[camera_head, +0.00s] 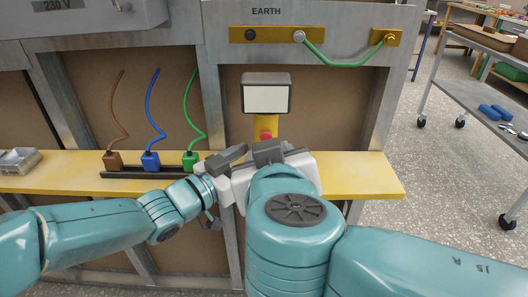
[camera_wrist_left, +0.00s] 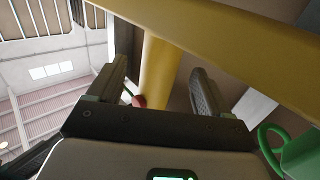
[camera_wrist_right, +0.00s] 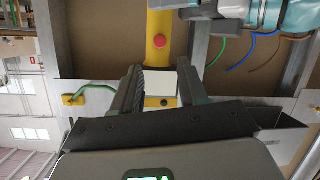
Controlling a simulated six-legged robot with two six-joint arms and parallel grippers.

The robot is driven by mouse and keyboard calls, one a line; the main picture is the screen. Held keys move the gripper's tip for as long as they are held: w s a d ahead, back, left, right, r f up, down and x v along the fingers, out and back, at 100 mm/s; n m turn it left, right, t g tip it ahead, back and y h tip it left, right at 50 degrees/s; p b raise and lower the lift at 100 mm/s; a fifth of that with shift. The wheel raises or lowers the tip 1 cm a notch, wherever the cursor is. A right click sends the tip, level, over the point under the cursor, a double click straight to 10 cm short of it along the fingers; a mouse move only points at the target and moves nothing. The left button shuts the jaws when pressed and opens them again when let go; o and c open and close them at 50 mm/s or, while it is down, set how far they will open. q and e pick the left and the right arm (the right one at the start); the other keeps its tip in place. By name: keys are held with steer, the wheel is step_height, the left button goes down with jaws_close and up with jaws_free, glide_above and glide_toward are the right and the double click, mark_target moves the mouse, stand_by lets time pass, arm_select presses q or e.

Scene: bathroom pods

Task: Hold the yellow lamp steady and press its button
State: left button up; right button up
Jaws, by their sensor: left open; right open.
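The yellow lamp stands at the shelf, with a grey head and white panel (camera_head: 266,98) above a yellow post (camera_head: 265,122). Its red button (camera_head: 265,135) is on the front of the post, just above my grippers. My left gripper (camera_head: 228,158) is open; in the left wrist view the post (camera_wrist_left: 157,65) shows between its fingers, with the red button (camera_wrist_left: 139,101) by one finger. Contact cannot be told. My right gripper (camera_head: 272,152) is open in front of the post. In the right wrist view the button (camera_wrist_right: 160,41) is beyond its fingers. The post's base is hidden.
The yellow shelf (camera_head: 365,175) runs along the panel wall. Brown (camera_head: 113,160), blue (camera_head: 151,160) and green (camera_head: 190,160) plugs with cables stand left of the lamp. A grey tray (camera_head: 18,161) is at far left. A metal cart (camera_head: 470,90) stands at right beyond open floor.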

arm_select(q)
steer(key=shift+x, duration=2.25)
steer(key=c, duration=1.2)
steer(key=shift+c, duration=0.4)
arm_select(e)
steer(key=shift+c, duration=1.2)
jaws_close()
